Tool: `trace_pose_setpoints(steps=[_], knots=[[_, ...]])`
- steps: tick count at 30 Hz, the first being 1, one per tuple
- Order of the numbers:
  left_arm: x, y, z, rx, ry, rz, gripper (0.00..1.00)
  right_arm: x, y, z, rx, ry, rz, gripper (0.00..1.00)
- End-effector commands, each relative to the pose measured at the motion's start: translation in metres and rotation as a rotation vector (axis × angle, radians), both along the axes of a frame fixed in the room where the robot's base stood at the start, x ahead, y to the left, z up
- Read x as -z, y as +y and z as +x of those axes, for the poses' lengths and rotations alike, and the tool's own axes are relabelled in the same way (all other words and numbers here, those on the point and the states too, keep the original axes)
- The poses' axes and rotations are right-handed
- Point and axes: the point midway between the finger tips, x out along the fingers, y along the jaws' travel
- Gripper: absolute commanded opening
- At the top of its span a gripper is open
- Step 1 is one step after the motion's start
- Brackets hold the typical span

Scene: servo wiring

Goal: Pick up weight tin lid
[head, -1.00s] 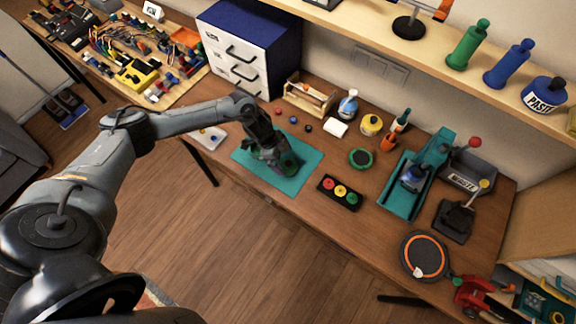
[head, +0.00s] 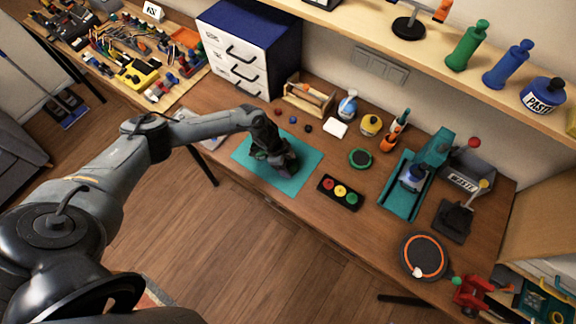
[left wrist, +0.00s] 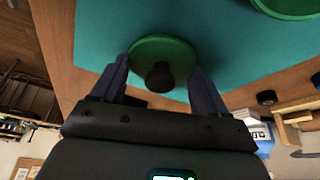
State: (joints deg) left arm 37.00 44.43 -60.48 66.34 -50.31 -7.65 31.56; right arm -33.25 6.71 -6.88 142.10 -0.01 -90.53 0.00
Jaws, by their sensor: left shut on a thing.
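The weight tin lid is a green disc (left wrist: 160,47) with a dark knob (left wrist: 160,77), seen between the fingers in the left wrist view. My left gripper (head: 283,165) is over the teal mat (head: 252,174) and shut on the lid; in the left wrist view its fingers (left wrist: 163,75) stand either side of the knob. In the head view the gripper mostly hides the lid, and its height above the mat is unclear. Another green round thing (left wrist: 288,7) is cut off at the top right of the wrist view; it may be the tin. My right gripper is not in view.
A black tray (head: 340,205) with red, yellow and green discs lies right of the mat. A green-rimmed round thing (head: 360,158) lies behind it. A wooden box (head: 307,98) and a drawer cabinet (head: 222,68) stand at the back. The mat's left part is clear.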

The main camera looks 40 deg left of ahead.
Motion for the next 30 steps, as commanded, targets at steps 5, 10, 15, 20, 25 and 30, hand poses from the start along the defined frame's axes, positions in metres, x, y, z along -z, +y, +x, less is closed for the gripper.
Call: trace_pose_setpoints(steps=[5,10,15,20,25,30], knots=[[0.0,0.0,0.0,0.0,0.0,0.0,0.44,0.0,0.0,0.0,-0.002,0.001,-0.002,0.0],[-0.001,0.0,0.0,0.0,0.0,0.0,0.44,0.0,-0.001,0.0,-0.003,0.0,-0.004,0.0],[-0.008,0.001,0.001,0.0,-0.002,-0.001,0.44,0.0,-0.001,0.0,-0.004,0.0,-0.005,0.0],[-0.026,0.001,0.001,0.001,-0.004,0.001,0.44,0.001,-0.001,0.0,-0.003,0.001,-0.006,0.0],[-0.051,-0.019,-0.001,0.006,-0.003,-0.004,0.44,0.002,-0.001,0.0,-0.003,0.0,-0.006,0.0],[-0.072,-0.054,-0.003,0.006,-0.004,-0.002,0.44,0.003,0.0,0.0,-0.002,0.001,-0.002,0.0]])
